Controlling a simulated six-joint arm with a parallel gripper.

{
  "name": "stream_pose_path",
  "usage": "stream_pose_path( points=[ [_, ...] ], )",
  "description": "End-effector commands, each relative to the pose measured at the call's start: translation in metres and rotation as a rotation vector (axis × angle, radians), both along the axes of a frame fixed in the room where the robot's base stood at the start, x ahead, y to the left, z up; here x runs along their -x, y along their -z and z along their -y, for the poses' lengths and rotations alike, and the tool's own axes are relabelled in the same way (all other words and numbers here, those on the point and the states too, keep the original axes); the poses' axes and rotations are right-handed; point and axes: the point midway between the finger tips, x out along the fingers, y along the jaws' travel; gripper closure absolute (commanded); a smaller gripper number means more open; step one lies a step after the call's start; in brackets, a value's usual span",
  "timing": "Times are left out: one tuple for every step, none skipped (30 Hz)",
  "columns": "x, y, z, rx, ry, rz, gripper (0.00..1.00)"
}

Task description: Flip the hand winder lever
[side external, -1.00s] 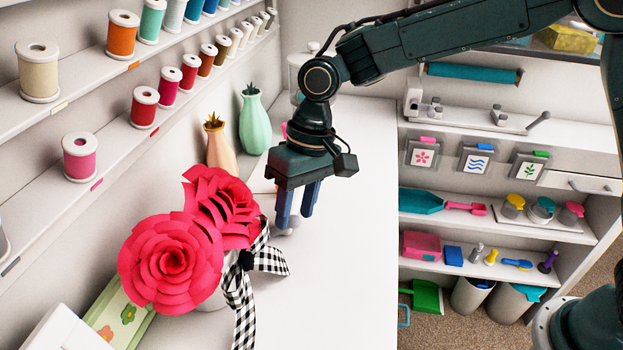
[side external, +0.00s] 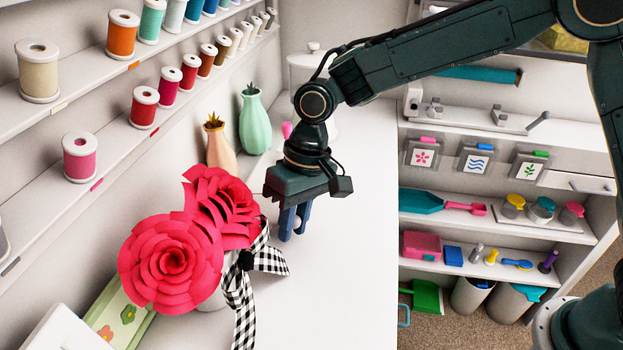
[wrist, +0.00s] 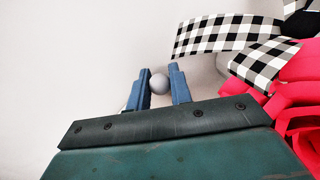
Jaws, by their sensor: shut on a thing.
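My gripper (side external: 292,230) points down over the white worktop, just right of the red paper roses and the checkered ribbon. Its blue fingers are closed around a small grey ball knob (wrist: 158,84), seen between the fingertips in the wrist view. The knob looks like the end of the hand winder lever. The rest of the lever and the winder's body are hidden behind my gripper and the flowers.
Red paper roses (side external: 170,262) with a checkered ribbon (side external: 270,260) stand close to the left of my gripper. A peach vase (side external: 220,148) and a green vase (side external: 255,125) stand behind. The worktop (side external: 345,270) is clear to the right and front.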

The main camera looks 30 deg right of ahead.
Motion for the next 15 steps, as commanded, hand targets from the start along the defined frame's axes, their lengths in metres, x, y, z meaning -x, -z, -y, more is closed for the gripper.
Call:
stream_pose_path(
  points=[
    [0.0001, -0.0001, 0.0001, -0.003, 0.000, 0.003, 1.00],
    [0.0002, 0.0001, 0.0002, -0.005, 0.001, 0.005, 1.00],
    [0.0004, 0.0005, 0.0004, -0.010, 0.000, 0.009, 1.00],
    [0.0006, 0.0008, 0.0007, -0.015, 0.000, 0.013, 1.00],
    [0.0007, 0.0010, 0.0008, -0.021, 0.001, 0.018, 1.00],
    [0.0011, 0.0016, 0.0012, -0.030, 0.002, 0.027, 1.00],
    [0.0015, 0.0020, 0.0016, -0.037, 0.001, 0.034, 1.00],
    [0.0014, 0.0023, 0.0018, -0.046, 0.001, 0.043, 1.00],
    [0.0019, 0.0031, 0.0023, -0.057, 0.001, 0.054, 1.00],
    [0.0024, 0.0036, 0.0027, -0.065, 0.001, 0.061, 1.00],
    [0.0024, 0.0042, 0.0030, -0.074, 0.001, 0.071, 1.00],
    [0.0029, 0.0051, 0.0034, -0.085, 0.001, 0.082, 1.00],
    [0.0032, 0.0054, 0.0037, -0.094, 0.001, 0.091, 1.00],
    [0.0034, 0.0061, 0.0039, -0.104, 0.002, 0.100, 1.00],
    [0.0036, 0.0067, 0.0041, -0.115, 0.000, 0.113, 1.00]
  ],
)
